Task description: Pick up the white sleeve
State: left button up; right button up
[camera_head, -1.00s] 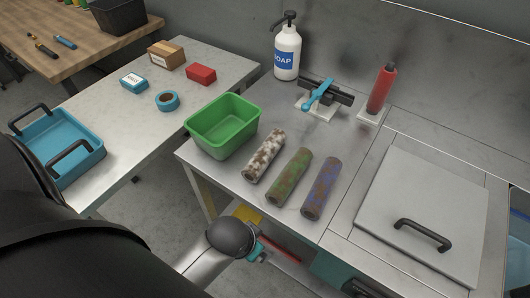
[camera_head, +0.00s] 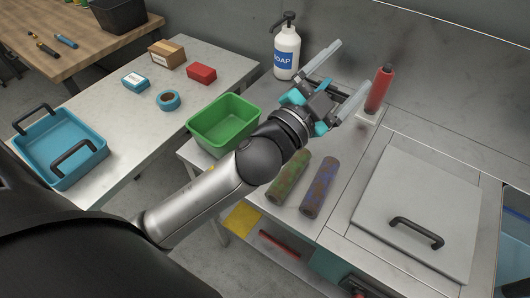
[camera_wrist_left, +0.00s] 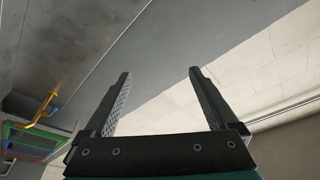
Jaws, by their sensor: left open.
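The white sleeve does not show in the head view now; my left arm covers the spot beside the green bin where it lay. A green-brown sleeve (camera_head: 288,180) and a blue-brown sleeve (camera_head: 320,188) lie side by side on the metal bench, right of my forearm. My left gripper (camera_head: 352,68) is raised over the back of the bench, open and empty, its fingers pointing up and away to the right. In the left wrist view its two fingers (camera_wrist_left: 160,72) stand wide apart with only wall and ceiling-like surfaces beyond. My right gripper is out of view.
The green bin (camera_head: 203,141) stands left of my forearm. A soap bottle (camera_head: 286,53) and a red cylinder (camera_head: 378,90) stand at the back, close to the gripper. A lidded panel with a handle (camera_head: 417,232) fills the right. A blue tray (camera_head: 88,172) sits on the left table.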

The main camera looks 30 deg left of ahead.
pick_arm(q)
jog(key=s+d+r+m+g+h, duration=0.2)
jog(key=d+r+m+h, duration=0.35)
jog(key=m+h, duration=0.35)
jog(key=s+d+f+m+g+h, duration=0.1)
jog(key=s+d+f+m+g, duration=0.25)
jog(key=m+g, duration=0.45)
jog(key=s+d+f+m+g+h, duration=0.15)
jog(key=d+f+m+g, duration=0.25)
jog(key=m+g, duration=0.45)
jog(key=a+f+m+y, duration=0.2)
jog(key=a+f+y, duration=0.6)
jog(key=a+f, duration=0.1)
jog(key=w+a+f+n+g+y, duration=0.15)
jog(key=a+y, duration=0.75)
jog(key=a, duration=0.9)
jog(key=shift+n+h, duration=0.25)
jog(key=shift+n, duration=0.05)
jog(key=f, duration=0.9)
jog(key=f+b, duration=0.1)
jog(key=f, duration=0.4)
jog(key=shift+w+d+f, duration=0.1)
jog(key=shift+w+f, duration=0.2)
jog(key=shift+f, duration=0.05)
jog(key=shift+c, duration=0.3)
